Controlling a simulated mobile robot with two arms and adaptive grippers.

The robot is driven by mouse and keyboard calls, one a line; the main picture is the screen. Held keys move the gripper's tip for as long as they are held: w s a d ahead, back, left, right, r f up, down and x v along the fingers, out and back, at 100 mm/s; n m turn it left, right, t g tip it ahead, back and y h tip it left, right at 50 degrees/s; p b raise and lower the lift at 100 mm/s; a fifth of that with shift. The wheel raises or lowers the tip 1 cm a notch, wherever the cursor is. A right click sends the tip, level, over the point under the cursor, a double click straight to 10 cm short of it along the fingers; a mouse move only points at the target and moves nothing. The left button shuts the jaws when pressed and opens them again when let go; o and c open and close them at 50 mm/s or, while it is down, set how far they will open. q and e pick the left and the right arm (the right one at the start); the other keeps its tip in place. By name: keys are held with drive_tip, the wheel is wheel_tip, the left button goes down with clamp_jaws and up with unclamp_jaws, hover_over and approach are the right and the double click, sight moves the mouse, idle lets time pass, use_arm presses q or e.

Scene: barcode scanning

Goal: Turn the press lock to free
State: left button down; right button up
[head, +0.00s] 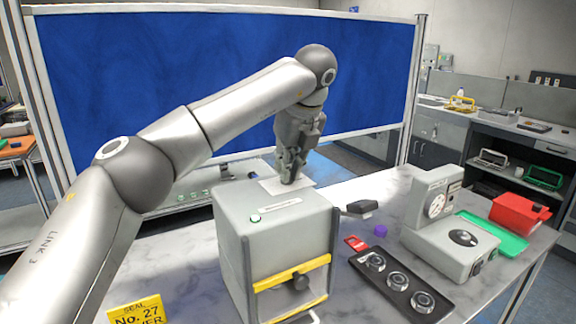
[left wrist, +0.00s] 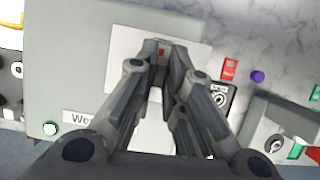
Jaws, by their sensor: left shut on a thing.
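The grey press box (head: 285,217) stands on the marble table. It has a yellow-edged front opening with a dark round knob (head: 300,281). On its top lies a pale plate (head: 304,183). My left gripper (head: 290,181) points down onto this plate from above. In the left wrist view the fingers (left wrist: 164,48) are closed together over the plate (left wrist: 121,50), on a small part with a red mark (left wrist: 161,52), which seems to be the press lock. The fingers hide most of it, so its turn position cannot be read. My right gripper is not in view.
Right of the press are a black tray (head: 401,287) with round parts, a purple piece (head: 380,231), a red piece (head: 356,243) and a grey dial device (head: 440,230). A red box (head: 519,212) stands farther right. A yellow sign (head: 137,313) is at front left.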

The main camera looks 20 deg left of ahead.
use_arm(q)
drive_tip(key=c, duration=1.5)
unclamp_jaws()
drive_tip(key=shift+r, duration=0.1)
drive_tip(key=v, duration=1.2)
